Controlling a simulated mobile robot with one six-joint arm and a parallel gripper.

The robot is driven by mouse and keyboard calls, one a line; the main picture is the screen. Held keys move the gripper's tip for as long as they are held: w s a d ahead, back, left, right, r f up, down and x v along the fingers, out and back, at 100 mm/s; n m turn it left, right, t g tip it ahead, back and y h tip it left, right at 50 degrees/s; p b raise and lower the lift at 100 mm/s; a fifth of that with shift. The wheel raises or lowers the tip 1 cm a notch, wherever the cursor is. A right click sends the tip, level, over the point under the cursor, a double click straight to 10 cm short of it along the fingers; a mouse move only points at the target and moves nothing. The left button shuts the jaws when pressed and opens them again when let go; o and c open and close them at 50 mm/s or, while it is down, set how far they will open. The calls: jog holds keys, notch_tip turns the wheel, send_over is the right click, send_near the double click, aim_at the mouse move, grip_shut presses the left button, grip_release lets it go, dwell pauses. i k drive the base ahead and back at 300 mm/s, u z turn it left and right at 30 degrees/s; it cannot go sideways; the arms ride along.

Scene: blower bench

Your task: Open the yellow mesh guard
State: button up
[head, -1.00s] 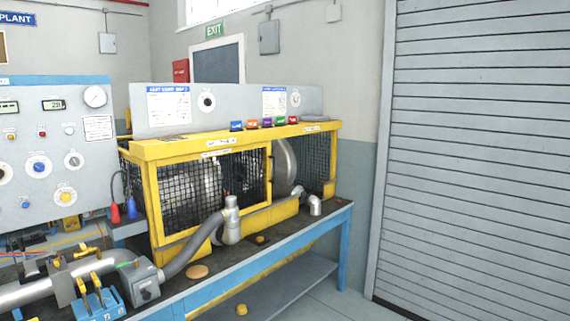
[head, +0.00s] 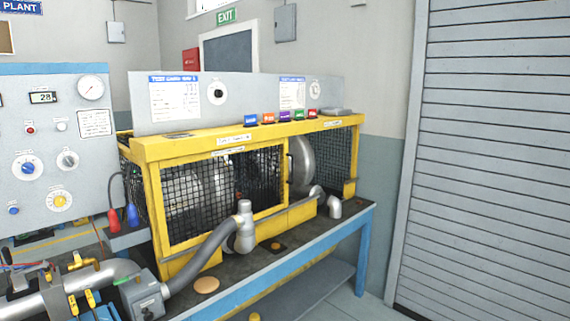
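The yellow mesh guard (head: 215,152) stands on the bench in the middle of the head view. It is a yellow frame with black wire mesh panels on its front and sides. The left front mesh panel (head: 200,200) sits in its yellow frame and looks shut. A dark upright handle or latch shows near the middle post. To its right, a round grey metal housing (head: 302,165) shows in a gap, with another mesh panel (head: 333,163) at the right end. Silvery machinery is partly hidden behind the left mesh. My gripper is not in view.
The blue-framed bench (head: 318,250) carries the guard. A grey hose (head: 205,258) and pipe elbow stand before the guard's front. A control panel (head: 60,150) stands at left, a roller shutter (head: 500,150) at right. Floor shows between bench and shutter.

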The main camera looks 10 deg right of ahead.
aim_at(166, 251)
jog(key=u, duration=0.4)
jog(key=i, duration=0.85)
jog(key=u, duration=0.3)
jog(key=k, duration=0.9)
jog(key=u, duration=0.15)
jog(key=i, duration=0.65)
